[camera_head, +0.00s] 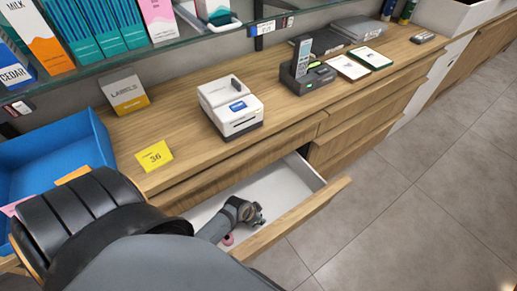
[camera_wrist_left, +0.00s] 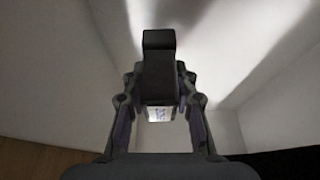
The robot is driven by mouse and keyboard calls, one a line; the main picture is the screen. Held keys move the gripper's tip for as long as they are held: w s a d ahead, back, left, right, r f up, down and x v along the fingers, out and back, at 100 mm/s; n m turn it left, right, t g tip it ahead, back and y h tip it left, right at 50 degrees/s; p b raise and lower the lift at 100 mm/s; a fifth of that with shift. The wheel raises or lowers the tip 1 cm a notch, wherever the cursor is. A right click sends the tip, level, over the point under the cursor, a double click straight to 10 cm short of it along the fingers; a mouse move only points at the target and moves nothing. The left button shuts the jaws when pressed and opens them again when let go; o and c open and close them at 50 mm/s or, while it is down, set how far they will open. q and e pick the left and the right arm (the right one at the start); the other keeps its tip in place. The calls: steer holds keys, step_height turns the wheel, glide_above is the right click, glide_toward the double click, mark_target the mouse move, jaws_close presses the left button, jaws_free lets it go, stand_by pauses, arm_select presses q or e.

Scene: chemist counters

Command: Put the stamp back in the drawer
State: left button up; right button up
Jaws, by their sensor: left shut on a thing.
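The drawer (camera_head: 285,186) under the counter is pulled open, and its white inside shows. My left arm reaches over its front, and my left gripper (camera_head: 246,212) is down within the drawer opening. In the left wrist view my left gripper (camera_wrist_left: 158,88) is shut on the stamp (camera_wrist_left: 158,68), a dark upright piece with a paler block at its lower end. Pale drawer walls surround it in that view. Whether the stamp touches the drawer floor cannot be told. In the head view the stamp is hard to make out. My right gripper is not in view.
A small pinkish thing (camera_head: 228,240) shows beside my arm in the drawer. The drawer's right part looks empty.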

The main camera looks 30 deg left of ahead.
arm_select(q)
steer(key=shift+f+b, duration=0.55)
steer(key=shift+f, duration=1.3)
steer(key=o, duration=0.9)
steer(key=shift+f, duration=0.1)
steer(key=shift+r, duration=0.25)
steer(key=p+v, duration=0.3)
steer(key=v, duration=0.8)
steer(key=shift+s+r, duration=0.2)
steer(key=shift+r, duration=0.2)
